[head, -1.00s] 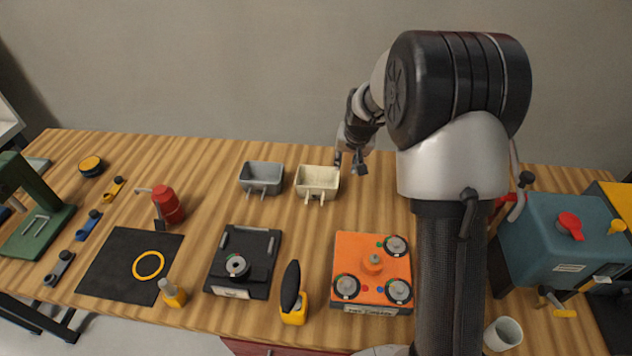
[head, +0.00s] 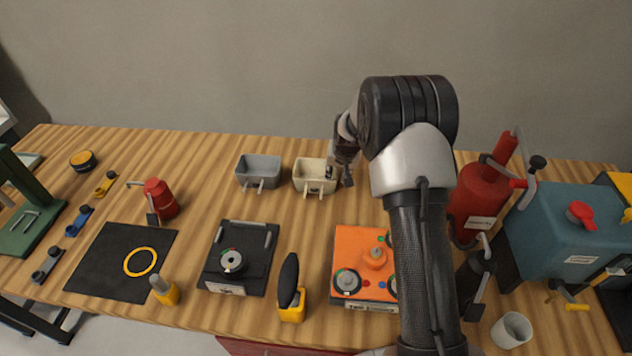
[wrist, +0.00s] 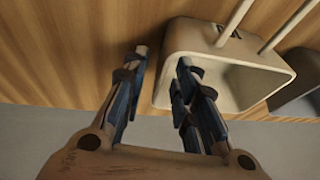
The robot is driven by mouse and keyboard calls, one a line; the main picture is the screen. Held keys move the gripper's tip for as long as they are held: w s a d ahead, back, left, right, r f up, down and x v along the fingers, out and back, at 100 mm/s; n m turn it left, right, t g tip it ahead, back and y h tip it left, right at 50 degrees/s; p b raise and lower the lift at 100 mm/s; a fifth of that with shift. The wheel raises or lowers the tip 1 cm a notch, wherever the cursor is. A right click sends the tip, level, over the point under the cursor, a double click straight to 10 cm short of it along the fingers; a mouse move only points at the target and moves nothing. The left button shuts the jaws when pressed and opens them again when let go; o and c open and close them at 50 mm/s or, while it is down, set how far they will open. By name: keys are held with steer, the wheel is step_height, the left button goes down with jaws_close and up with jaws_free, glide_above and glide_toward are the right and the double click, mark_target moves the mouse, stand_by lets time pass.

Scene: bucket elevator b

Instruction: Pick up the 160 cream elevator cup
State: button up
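The cream elevator cup (head: 311,181) stands on the wooden table, left of my arm, with two pale prongs toward the front. In the wrist view the cream cup (wrist: 262,52) shows its open mouth, with a dark mark near the prongs. My gripper (head: 339,177) is at the cup's right side. In the wrist view my gripper (wrist: 162,64) is open. One finger is over or in the cup's mouth and the other is outside, with the near side wall between them. I cannot tell whether either finger touches the wall.
A grey cup (head: 258,175) stands close to the left of the cream one. In front are a black fixture (head: 240,262), an orange box (head: 362,250) and a yellow-based tool (head: 291,300). A red cylinder (head: 478,205) and a blue-green machine (head: 560,235) stand right of my arm.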

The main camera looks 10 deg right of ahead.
steer(key=shift+c, duration=0.3)
jaws_close()
stand_by(0.3)
